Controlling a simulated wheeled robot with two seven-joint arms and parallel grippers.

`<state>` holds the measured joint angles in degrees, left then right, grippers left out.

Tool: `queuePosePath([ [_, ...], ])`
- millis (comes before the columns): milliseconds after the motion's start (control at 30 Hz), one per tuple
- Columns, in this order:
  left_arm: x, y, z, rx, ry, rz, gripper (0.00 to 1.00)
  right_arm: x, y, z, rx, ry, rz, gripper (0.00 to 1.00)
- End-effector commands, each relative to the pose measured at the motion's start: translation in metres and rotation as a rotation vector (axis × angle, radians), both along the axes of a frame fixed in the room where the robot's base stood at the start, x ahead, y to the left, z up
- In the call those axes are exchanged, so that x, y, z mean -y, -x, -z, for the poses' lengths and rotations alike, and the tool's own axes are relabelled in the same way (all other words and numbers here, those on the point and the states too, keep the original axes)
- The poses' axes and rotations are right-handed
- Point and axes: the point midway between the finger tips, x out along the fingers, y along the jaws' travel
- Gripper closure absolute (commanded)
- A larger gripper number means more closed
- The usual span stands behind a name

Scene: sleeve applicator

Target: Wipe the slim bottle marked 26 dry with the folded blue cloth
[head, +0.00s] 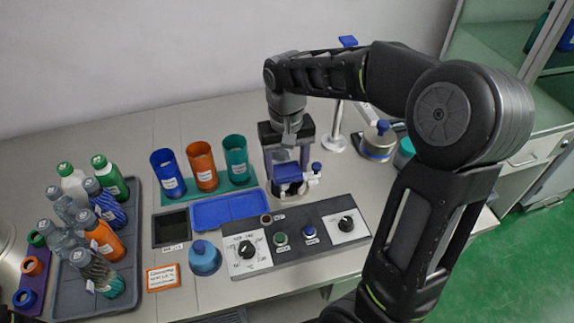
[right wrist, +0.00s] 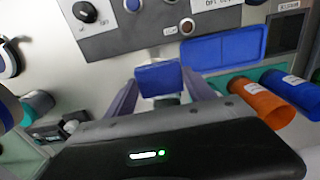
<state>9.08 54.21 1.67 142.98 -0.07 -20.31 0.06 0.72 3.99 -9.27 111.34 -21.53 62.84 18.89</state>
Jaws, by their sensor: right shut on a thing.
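My right gripper (head: 288,176) reaches down from the upper right and is shut on the folded blue cloth (head: 287,172), above the bench behind the control panel. In the right wrist view the cloth (right wrist: 158,78) sits between the two fingers as a small blue block. Several bottles stand in the grey tray (head: 67,304) at the left, including a clear bottle with teal contents (head: 100,272) that looks tilted. Their markings are too small to read, so I cannot tell which one is marked 26.
An empty blue tray (head: 223,210) lies left of the gripper, with blue, orange (head: 202,166) and teal cups behind it. The control panel (head: 300,236) is in front. A blue-topped jar (head: 205,259) and an orange-edged card (head: 163,277) stand between the panel and the bottle tray.

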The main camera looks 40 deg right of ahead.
Motion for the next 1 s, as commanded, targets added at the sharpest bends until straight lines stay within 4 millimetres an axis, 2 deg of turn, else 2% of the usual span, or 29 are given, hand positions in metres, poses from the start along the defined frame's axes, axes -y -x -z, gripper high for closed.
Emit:
queuePosePath([
  [767,0.0,0.0,-0.002,0.0,0.0,0.0,0.07,0.004,-0.01,0.001,0.0,0.0,0.001,0.76],
  [1000,0.0,0.0,0.006,0.0,0.0,0.0,0.07,0.004,-0.01,0.012,0.0,0.0,0.0,0.76],
])
